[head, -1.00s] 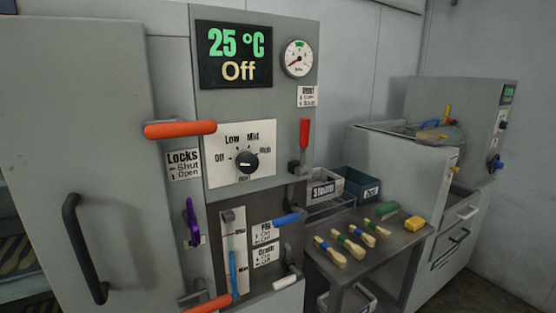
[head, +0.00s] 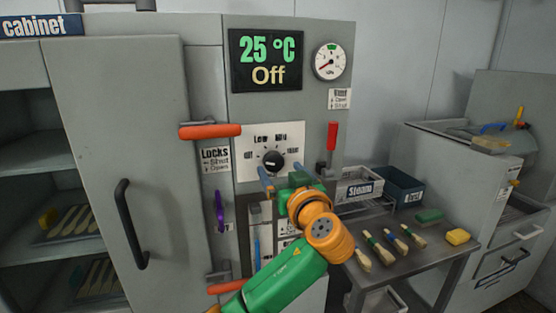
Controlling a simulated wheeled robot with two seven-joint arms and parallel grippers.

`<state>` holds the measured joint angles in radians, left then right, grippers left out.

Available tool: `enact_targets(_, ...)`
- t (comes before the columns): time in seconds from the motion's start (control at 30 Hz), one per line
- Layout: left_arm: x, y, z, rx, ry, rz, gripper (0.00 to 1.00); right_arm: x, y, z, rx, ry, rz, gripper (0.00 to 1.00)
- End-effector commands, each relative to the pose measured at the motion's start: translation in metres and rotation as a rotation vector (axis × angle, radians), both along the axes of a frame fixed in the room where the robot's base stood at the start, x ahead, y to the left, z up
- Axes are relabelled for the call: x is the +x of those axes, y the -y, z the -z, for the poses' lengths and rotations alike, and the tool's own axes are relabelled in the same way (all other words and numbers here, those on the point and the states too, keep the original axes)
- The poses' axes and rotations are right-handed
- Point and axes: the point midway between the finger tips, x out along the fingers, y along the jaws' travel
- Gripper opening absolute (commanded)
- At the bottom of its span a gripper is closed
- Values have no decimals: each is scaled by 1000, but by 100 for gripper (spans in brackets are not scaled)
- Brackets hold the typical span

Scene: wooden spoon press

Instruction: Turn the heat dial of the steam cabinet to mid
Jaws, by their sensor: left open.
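The heat dial (head: 273,160) is a black knob on a white plate (head: 250,138) marked Off, Low, Mid and High. Its white pointer mark looks turned toward the Off side. The display (head: 266,60) above it reads 25 °C and Off. My left gripper (head: 289,177) is open, its two blue fingers just below the dial, one toward each side of it. They do not appear to close on the knob. My green and orange left arm hides the panel's lower part. My right gripper is not in view.
An orange lock handle (head: 210,131) sticks out left of the dial, and a red lever (head: 332,136) stands to its right. A pressure gauge (head: 330,62) is above. A steel table (head: 400,268) at the right holds brushes, a green block and a yellow sponge.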

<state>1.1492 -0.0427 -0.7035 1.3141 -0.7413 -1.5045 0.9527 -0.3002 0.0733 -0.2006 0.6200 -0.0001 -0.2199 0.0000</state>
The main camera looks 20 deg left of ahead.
Motion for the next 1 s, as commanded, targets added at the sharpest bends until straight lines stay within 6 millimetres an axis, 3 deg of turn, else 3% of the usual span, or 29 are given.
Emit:
enact_targets(0.03,8,-7,-7,4,-5,-4,89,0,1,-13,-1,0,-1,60)
enact_targets(0.2,29,-20,-4,1,-3,-1,89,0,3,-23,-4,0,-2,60)
enact_targets(0.5,33,-22,1,-1,-4,2,87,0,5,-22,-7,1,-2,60)
enact_targets(0.8,33,-22,1,-1,-4,3,6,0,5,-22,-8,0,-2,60)
enact_targets(1.0,33,-22,1,9,-12,3,4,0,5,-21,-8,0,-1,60)
